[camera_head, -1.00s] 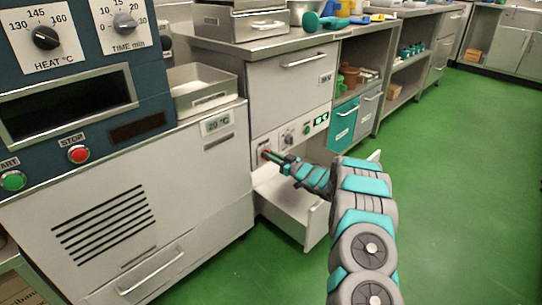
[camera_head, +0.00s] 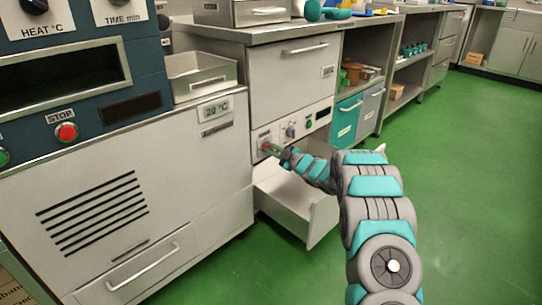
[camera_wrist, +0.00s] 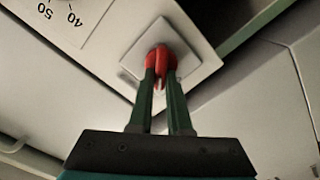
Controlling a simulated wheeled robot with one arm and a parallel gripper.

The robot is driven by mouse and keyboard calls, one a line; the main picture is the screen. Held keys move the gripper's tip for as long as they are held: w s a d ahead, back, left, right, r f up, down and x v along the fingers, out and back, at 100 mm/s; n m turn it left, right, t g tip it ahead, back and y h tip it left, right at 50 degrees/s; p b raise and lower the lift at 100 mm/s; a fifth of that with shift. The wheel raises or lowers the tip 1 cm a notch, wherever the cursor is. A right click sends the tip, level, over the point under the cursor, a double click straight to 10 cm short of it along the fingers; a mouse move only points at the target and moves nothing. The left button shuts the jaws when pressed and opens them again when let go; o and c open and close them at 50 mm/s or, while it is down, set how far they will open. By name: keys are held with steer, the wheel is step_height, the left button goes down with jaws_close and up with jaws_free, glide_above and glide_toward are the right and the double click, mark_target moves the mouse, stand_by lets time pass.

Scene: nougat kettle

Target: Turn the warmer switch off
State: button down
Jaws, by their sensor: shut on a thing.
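The warmer switch (camera_wrist: 161,56) is a red lever on a pale square plate (camera_wrist: 188,67) in the wrist view. My gripper (camera_wrist: 160,75) is shut on it, one dark green finger on each side. In the head view my gripper (camera_head: 270,149) reaches the left end of the warmer's control panel (camera_head: 294,128). There the fingers hide most of the switch. The small display (camera_head: 323,113) at the panel's right end looks dark.
A drawer (camera_head: 295,207) stands open below the panel, under my arm. The blue and grey machine (camera_head: 150,190) is close on the left. The green floor (camera_head: 460,170) on the right is clear.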

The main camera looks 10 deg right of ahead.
steer(key=shift+s+a+f+n+b, duration=0.1)
steer(key=shift+f+n+b, duration=0.1)
steer(key=shift+n+b, duration=1.05)
steer(key=shift+s+a+f+n+b, duration=0.15)
steer(key=shift+n+b, duration=0.35)
steer(key=shift+n, duration=1.6)
steer(key=shift+w+a+f+n+b, duration=0.1)
steer(key=shift+f+n+b, duration=0.1)
steer(key=shift+n+b, duration=1.05)
steer(key=shift+n+p, duration=0.4)
steer(key=shift+n, duration=0.1)
steer(key=c, duration=0.9)
jaws_free()
steer(key=shift+o, duration=0.2)
steer(key=shift+d, duration=0.1)
steer(key=shift+s+d, duration=0.1)
